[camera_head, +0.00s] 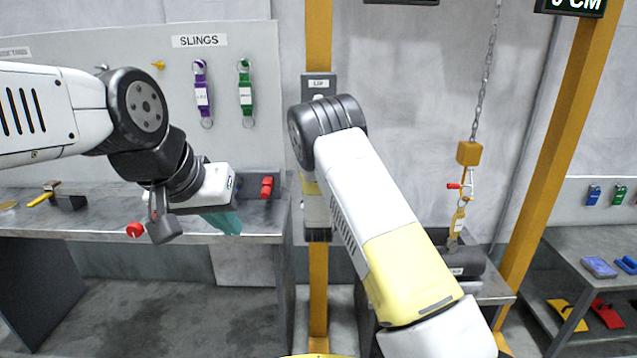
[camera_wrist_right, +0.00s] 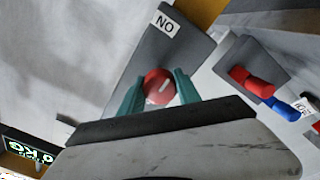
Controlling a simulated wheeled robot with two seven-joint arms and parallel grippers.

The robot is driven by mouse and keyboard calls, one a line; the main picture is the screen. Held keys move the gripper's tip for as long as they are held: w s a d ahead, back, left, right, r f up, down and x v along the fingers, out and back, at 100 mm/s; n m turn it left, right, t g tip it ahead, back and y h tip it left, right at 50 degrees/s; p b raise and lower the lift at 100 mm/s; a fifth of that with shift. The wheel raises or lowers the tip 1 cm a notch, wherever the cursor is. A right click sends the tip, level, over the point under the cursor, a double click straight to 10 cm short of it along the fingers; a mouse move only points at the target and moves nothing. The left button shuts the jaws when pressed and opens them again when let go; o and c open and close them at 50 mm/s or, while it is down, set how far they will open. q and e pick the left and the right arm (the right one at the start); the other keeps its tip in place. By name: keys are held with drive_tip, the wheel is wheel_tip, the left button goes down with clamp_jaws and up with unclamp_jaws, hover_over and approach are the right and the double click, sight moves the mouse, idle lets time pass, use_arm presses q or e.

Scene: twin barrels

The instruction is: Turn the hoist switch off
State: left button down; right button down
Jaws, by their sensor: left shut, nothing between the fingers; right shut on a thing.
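A grey switch box (camera_wrist_right: 168,62) shows in the right wrist view, with a white label (camera_wrist_right: 166,22) that looks like "ON" turned over. A red round knob (camera_wrist_right: 160,89) with a pale line mark sits on it. My right gripper (camera_wrist_right: 158,93) has its teal fingers on both sides of the knob, shut on it. In the head view, a grey box (camera_head: 318,82) stands on the yellow post above my right arm, which hides the right fingers. My left gripper (camera_head: 224,224) is shut and empty by the left bench's front edge.
Purple (camera_head: 202,90) and green (camera_head: 245,92) slings hang on the wall panel. A grey bench (camera_head: 90,222) runs below; a right shelf holds coloured items.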

drive_tip(key=shift+f, duration=0.15)
drive_tip(key=c, duration=0.9)
unclamp_jaws()
drive_tip(key=shift+o, duration=0.2)
drive_tip(key=shift+s, duration=0.15)
drive_tip(key=s, duration=0.7)
drive_tip(key=shift+s, duration=0.3)
